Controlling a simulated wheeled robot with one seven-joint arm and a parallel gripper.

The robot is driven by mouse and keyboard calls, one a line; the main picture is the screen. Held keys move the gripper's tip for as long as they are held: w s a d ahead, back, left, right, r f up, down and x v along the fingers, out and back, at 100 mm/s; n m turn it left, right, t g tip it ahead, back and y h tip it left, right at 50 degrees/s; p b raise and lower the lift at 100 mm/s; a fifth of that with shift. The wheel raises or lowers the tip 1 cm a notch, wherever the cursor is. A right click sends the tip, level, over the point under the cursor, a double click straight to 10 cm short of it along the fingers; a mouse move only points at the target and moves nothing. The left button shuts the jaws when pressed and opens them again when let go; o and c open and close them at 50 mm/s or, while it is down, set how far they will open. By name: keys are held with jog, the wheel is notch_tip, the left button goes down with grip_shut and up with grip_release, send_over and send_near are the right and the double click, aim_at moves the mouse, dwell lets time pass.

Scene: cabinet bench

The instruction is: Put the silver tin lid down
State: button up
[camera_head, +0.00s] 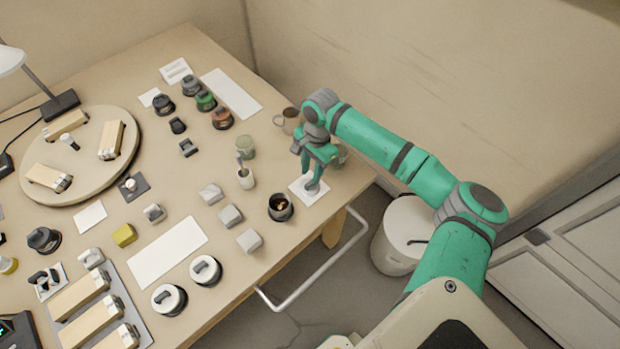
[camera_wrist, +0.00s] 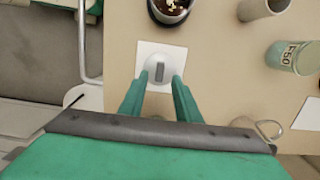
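The silver tin lid (camera_wrist: 153,82), a small round grey disc with a bar handle, lies on a white square card (camera_wrist: 176,53) in the wrist view. In the head view the card (camera_head: 297,190) is near the table's right edge, and the lid (camera_head: 312,188) is partly hidden under my gripper. My gripper (camera_wrist: 157,80) points down over the lid, its two green fingers spread on either side of the handle with gaps showing. My gripper (camera_head: 311,176) also shows in the head view.
A dark open pot (camera_head: 280,207) with contents stands left of the card. A labelled green glass jar (camera_wrist: 292,57) and a brown mug (camera_head: 288,120) stand nearby. Grey blocks (camera_head: 230,215) lie farther left. A white rail (camera_head: 318,272) runs along the table edge, with a bin (camera_head: 402,235) beyond.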

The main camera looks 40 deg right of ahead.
notch_tip(320, 180, up, 7)
jog(key=shift+d+r, duration=0.15)
jog(key=shift+d, duration=0.25)
dwell(0.4)
